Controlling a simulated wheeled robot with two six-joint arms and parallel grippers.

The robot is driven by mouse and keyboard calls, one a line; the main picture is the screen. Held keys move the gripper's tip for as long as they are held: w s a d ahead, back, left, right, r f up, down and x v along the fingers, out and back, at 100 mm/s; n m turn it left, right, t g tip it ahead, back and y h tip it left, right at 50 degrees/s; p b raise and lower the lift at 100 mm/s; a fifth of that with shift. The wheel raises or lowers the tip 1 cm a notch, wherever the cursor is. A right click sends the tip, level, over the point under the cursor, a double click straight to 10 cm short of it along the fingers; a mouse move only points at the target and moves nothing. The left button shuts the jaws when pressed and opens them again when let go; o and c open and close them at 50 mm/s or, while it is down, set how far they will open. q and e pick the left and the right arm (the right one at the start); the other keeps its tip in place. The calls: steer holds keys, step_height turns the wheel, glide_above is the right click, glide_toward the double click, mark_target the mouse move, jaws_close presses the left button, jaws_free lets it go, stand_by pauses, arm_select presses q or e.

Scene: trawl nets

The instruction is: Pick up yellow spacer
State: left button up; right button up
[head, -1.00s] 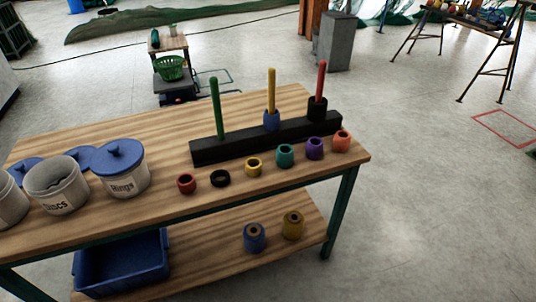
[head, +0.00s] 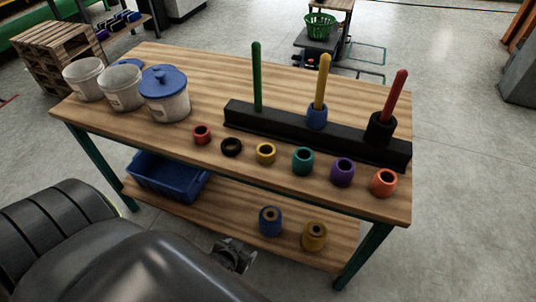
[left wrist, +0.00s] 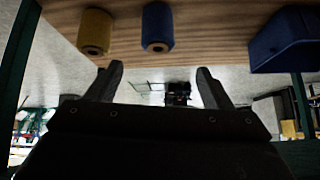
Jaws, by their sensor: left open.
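The small yellow spacer (head: 265,153) sits on the wooden table top (head: 225,75), between a black ring (head: 231,147) and a teal one (head: 302,160), in front of the black peg bar (head: 330,137). My left gripper (head: 232,254) is low in front of the table, by the lower shelf's front edge and well below the spacer. My arm partly hides it. In the left wrist view, which looks upside down, its two fingers (left wrist: 160,68) are apart with nothing between them. The spacer is not in that view. My right gripper is not in view.
A red ring (head: 201,134), purple ring (head: 342,171) and orange ring (head: 384,182) share the row. The bar holds green, yellow and red pegs. Blue spool (head: 270,221) and yellow spool (head: 314,236) stand on the lower shelf (head: 230,220), near a blue bin (head: 168,177).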

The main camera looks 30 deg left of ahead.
arm_select(q)
steer(key=w+r+n+t+y+b, duration=0.1)
steer(key=w+r+t, duration=0.2)
steer(key=r, duration=1.3)
steer(key=w+r+n+t+y, duration=0.1)
steer(key=w+r+t, duration=0.25)
steer(key=r, duration=1.25)
glide_toward(268, 147)
steer(key=x, duration=0.4)
steer(key=shift+w+a, duration=0.2)
steer(key=shift+d+x, duration=0.1)
steer(key=shift+x, duration=1.25)
steer(key=shift+d+x, duration=0.15)
steer(key=shift+x, duration=1.2)
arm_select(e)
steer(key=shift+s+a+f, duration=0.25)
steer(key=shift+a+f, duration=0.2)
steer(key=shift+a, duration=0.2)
arm_select(q)
steer(key=c, duration=1)
